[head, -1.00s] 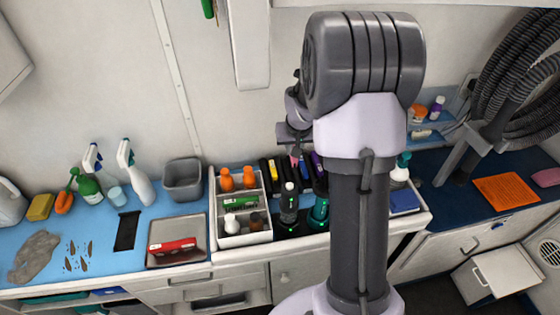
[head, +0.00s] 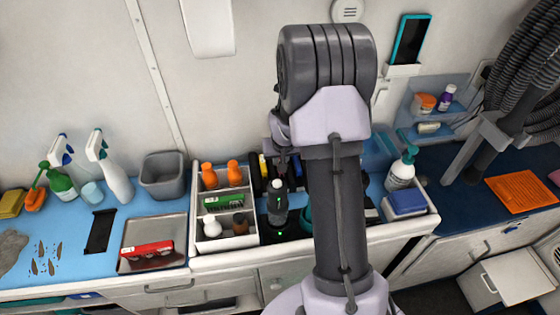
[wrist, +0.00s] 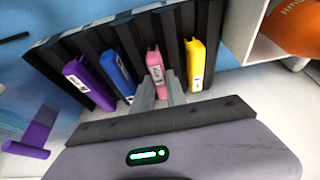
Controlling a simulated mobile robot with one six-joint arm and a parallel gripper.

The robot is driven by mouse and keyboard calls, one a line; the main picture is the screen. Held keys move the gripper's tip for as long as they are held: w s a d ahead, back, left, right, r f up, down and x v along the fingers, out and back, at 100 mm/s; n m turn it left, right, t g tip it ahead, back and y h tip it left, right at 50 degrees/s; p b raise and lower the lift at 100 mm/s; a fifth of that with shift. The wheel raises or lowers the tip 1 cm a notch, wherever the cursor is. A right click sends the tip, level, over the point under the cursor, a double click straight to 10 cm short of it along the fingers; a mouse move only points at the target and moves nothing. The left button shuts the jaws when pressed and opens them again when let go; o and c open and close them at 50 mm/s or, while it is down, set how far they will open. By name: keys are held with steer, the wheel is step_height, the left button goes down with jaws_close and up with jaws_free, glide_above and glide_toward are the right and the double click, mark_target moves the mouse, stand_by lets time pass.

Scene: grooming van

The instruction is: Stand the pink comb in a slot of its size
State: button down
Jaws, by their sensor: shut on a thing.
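In the wrist view my gripper (wrist: 160,92) is shut on the pink comb (wrist: 154,66). The comb is upright between two dividers of the black slotted rack (wrist: 125,38), with a pale label on its face. The fingers cover its lower part, so I cannot tell whether it rests on the slot floor. A blue comb (wrist: 116,72) and a purple comb (wrist: 88,80) stand in slots to its left. A yellow comb (wrist: 195,62) stands in a slot to its right. In the head view my arm hides most of the rack and the pink comb.
A dark bottle (head: 278,205) stands in front of the rack. A white pump bottle (head: 402,170) and a blue box (head: 407,204) are at right. A purple object (wrist: 30,142) lies at left in the wrist view.

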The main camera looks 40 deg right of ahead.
steer(key=shift+f, duration=0.1)
steer(key=c, duration=1.8)
jaws_free()
steer(key=shift+f, duration=0.15)
steer(key=o, duration=0.5)
steer(key=shift+c, duration=0.2)
steer(key=p+v, duration=0.3)
steer(key=v, duration=0.9)
steer(key=shift+r+p, duration=0.3)
steer(key=shift+p, duration=0.05)
